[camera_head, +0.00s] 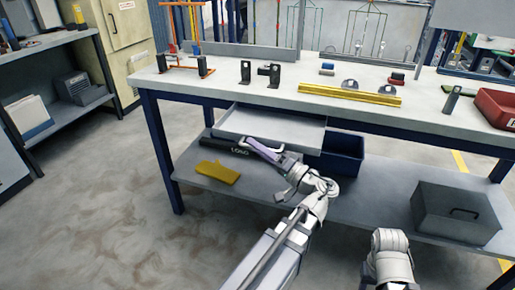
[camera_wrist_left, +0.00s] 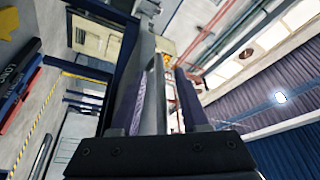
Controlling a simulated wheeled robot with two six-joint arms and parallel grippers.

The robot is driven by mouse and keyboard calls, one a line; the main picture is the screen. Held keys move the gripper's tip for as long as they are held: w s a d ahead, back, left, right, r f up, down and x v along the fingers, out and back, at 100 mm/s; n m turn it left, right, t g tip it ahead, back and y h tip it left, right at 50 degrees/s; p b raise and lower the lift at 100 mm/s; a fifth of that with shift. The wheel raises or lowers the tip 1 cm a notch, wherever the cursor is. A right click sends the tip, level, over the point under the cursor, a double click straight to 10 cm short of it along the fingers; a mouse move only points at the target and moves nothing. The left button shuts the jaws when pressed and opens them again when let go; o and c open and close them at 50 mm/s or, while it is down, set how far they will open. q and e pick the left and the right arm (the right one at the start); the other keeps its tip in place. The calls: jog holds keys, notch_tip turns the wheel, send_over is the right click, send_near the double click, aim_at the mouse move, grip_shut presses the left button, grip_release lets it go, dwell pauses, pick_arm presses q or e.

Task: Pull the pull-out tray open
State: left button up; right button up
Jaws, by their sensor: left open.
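The pull-out tray (camera_head: 270,124) is a pale, shallow tray under the front edge of the workbench. Part of it shows beyond the tabletop. My left gripper (camera_head: 258,146) is at the tray's front edge, near its middle, with its fingers pointing left. In the left wrist view, the two purple-grey fingers (camera_wrist_left: 155,90) stand apart. A grey upright panel, which looks like the tray's front, shows between them. I cannot tell whether either finger touches it.
The workbench top (camera_head: 225,84) carries racks and small parts. The floor (camera_head: 100,210) at left is clear.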

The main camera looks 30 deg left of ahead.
pick_arm(q)
jog(key=b+v, duration=0.1)
jog(key=v, duration=0.6)
jog(key=shift+d+b, duration=0.35)
jog(key=shift+d, duration=0.05)
notch_tip(320, 180, down, 12)
jog(key=s+d+m+h, duration=0.1)
jog(key=d+m+h, duration=0.15)
jog(key=h, duration=0.35)
jog(key=s+d+f+m+g+h, duration=0.1)
jog(key=s+d+f+m+h, duration=0.25)
jog(key=d+f+h, duration=0.5)
jog(key=s+d+f+m+g+h, duration=0.1)
jog(key=s+d+f+m+h, duration=0.35)
jog(key=d, duration=0.65)
notch_tip(320, 180, up, 33)
jog(key=n+p, duration=0.1)
jog(key=p, duration=3.4)
jog(key=shift+r, duration=0.2)
